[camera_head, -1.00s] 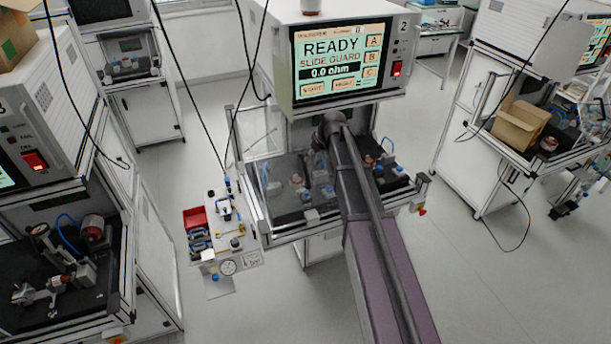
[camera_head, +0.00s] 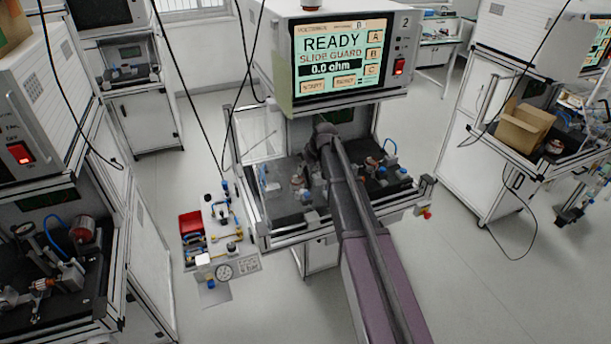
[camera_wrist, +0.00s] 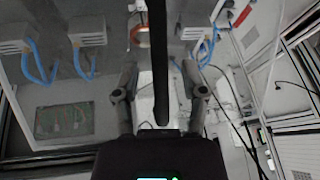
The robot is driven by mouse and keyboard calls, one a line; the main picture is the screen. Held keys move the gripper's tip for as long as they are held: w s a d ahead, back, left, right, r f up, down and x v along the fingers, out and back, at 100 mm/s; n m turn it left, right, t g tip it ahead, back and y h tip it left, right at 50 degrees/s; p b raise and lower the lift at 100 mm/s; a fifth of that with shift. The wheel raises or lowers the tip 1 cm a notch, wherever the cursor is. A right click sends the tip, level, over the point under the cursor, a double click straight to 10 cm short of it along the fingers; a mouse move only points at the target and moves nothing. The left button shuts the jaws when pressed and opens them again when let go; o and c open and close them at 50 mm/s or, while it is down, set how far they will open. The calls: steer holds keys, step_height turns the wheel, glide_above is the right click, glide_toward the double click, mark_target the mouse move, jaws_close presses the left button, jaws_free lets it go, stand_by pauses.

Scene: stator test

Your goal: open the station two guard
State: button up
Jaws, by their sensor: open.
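Station two (camera_head: 350,20) stands at the centre of the head view, marked 2, its screen (camera_head: 343,58) reading READY, SLIDE GUARD, 0.0 ohm. A clear panel in a pale frame (camera_head: 256,134) is at the left of its work bay; I cannot tell if this is the guard or part of it. My arm reaches into the bay and hides its middle; my gripper is hidden there. In the wrist view my gripper (camera_wrist: 161,92) is open, fingers apart. A dark upright bar (camera_wrist: 160,60) shows between the fingers; I cannot tell whether they touch it.
The bay floor (camera_head: 285,205) carries several small fixtures with blue hoses. Another station (camera_head: 40,130) stands close at left, and one with a cardboard box (camera_head: 525,127) at right. Cables hang in front.

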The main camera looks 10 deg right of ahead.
steer(key=shift+w+a+f+b, duration=0.15)
steer(key=shift+w+f+b, duration=0.1)
steer(key=shift+f+b, duration=0.3)
steer(key=shift+f, duration=0.15)
steer(key=shift+c, duration=0.2)
jaws_close()
